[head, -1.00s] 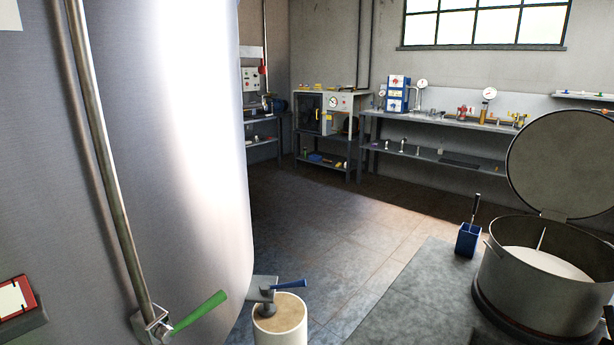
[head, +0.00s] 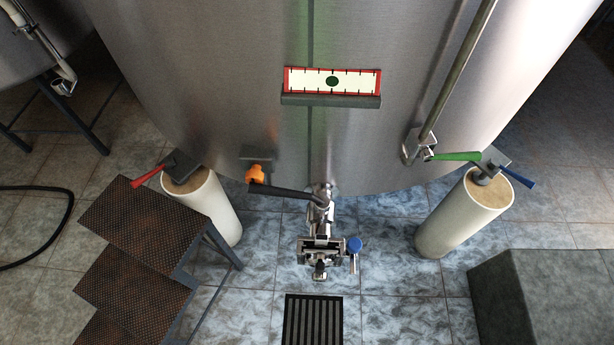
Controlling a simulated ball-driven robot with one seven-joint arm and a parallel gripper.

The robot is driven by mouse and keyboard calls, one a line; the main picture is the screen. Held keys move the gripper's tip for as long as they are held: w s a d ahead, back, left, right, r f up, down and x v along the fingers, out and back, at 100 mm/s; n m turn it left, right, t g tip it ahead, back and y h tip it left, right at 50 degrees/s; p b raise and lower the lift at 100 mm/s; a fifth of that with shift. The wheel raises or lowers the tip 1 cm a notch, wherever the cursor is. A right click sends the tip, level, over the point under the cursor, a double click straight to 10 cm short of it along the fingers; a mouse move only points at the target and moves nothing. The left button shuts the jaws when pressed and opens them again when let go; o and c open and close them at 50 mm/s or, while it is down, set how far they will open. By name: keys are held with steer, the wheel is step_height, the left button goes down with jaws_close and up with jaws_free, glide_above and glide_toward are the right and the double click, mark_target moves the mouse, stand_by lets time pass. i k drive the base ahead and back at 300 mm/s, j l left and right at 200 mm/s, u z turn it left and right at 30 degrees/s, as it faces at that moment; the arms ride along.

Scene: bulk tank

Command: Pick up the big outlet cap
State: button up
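The steel outlet assembly (head: 321,205) sticks out low from the middle of the big tank (head: 230,90) in the head view, with a long dark handle (head: 285,192) reaching left. At its near end is a cluster of metal clamp-like parts (head: 320,248), with a small blue knob (head: 354,244) on its right. I cannot tell the big outlet cap apart from these parts at this size. My gripper is not in view.
A floor drain grate (head: 312,322) lies below the outlet. Dark perforated steps (head: 140,225) stand left, a grey block (head: 545,295) right. Pale tank legs (head: 213,208) and (head: 450,225) flank the outlet. The tiled floor between them is mostly clear.

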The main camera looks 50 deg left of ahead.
mark_target(320, 260)
steer(key=k+u, duration=0.1)
steer(key=u, duration=0.35)
steer(key=k+u, duration=0.15)
steer(key=u, duration=0.3)
